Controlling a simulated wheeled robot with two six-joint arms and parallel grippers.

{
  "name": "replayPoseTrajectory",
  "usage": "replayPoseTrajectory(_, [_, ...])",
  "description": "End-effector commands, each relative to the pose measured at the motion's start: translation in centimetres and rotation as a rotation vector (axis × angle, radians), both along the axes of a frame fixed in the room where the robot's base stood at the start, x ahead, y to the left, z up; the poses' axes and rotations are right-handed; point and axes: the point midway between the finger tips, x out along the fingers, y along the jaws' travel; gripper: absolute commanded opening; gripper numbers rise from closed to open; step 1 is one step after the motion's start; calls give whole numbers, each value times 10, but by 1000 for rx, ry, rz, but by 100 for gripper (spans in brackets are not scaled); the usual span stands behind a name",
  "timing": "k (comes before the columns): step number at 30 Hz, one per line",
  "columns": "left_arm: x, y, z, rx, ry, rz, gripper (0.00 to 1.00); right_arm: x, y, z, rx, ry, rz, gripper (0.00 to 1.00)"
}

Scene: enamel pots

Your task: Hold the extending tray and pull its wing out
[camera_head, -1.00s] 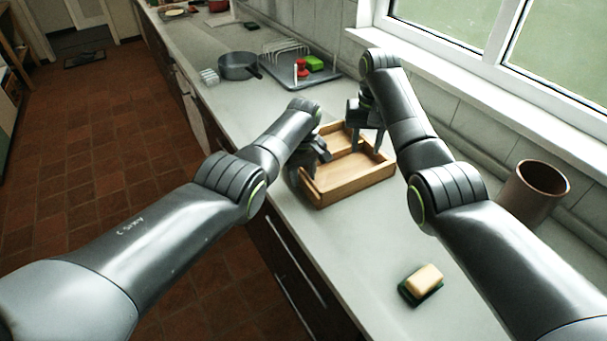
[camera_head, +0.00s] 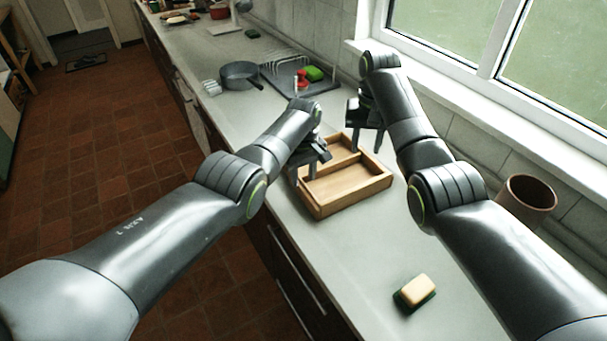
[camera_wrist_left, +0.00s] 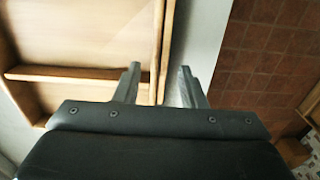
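A light wooden tray (camera_head: 348,193) with a low rim and an inner divider lies on the counter; in the left wrist view its side wall (camera_wrist_left: 161,50) shows. My left gripper (camera_head: 306,174) is above the tray's left wall. In the left wrist view its two fingers (camera_wrist_left: 160,85) are apart, one on the tray's inner side, one on the outer side, with the wall between them in the picture. I see no grip on it. My right gripper (camera_head: 366,141) is at the tray's far right edge, fingers apart and pointing down. Whether they touch the tray cannot be told.
A sponge on a green pad (camera_head: 415,291) lies near the front. A brown pot (camera_head: 527,195) stands at right by the wall. A grey pan (camera_head: 240,75) and a dish rack (camera_head: 290,72) are farther back.

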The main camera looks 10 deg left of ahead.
Motion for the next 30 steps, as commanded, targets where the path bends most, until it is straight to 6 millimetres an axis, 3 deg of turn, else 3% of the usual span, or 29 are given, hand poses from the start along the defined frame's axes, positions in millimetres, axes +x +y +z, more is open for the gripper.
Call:
replayPoseTrajectory(1, [0, 0, 11, 0, 0, 0, 37, 0, 0, 11, 0, 0, 0, 36])
replayPoseTrajectory(5, [0, 0, 22, 0, 0, 0, 37, 0, 0, 22, 0, 0, 0, 36])
replayPoseTrajectory(13, [0, 0, 21, 0, 0, 0, 37, 0, 0, 21, 0, 0, 0, 36])
replayPoseTrajectory(19, [0, 0, 21, 0, 0, 0, 62, 0, 0, 21, 0, 0, 0, 36])
replayPoseTrajectory(30, [0, 0, 24, 0, -1, 0, 63, 0, 0, 21, 0, 0, 0, 36])
